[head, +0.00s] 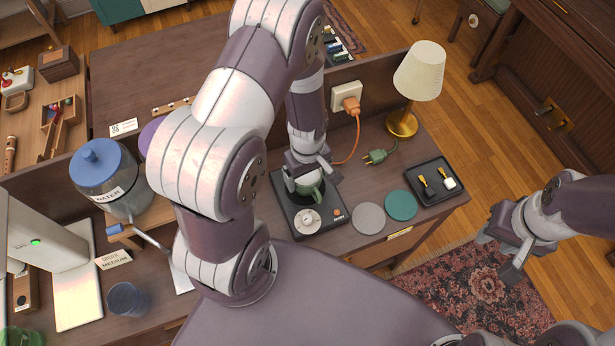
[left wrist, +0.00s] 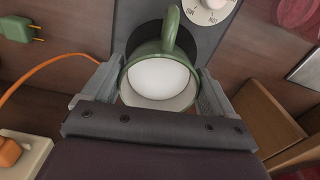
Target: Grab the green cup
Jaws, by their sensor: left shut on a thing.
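The green cup (head: 309,190) is on or just above the dark warmer plate (head: 293,212) on the table. My left gripper (head: 307,175) reaches down from above and is shut on it. In the left wrist view, the cup (left wrist: 166,60) sits between the two fingers of my left gripper (left wrist: 160,90); its pale inside faces the camera and its handle points to the top. Whether the cup touches the plate is not clear.
A white dial (head: 307,221) is on the warmer. Grey (head: 368,218) and teal (head: 401,205) coasters, a black tray (head: 434,182) and a lamp (head: 415,80) stand to the right. A green plug (head: 378,156) and orange cord lie behind. A water dispenser (head: 108,180) stands at left.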

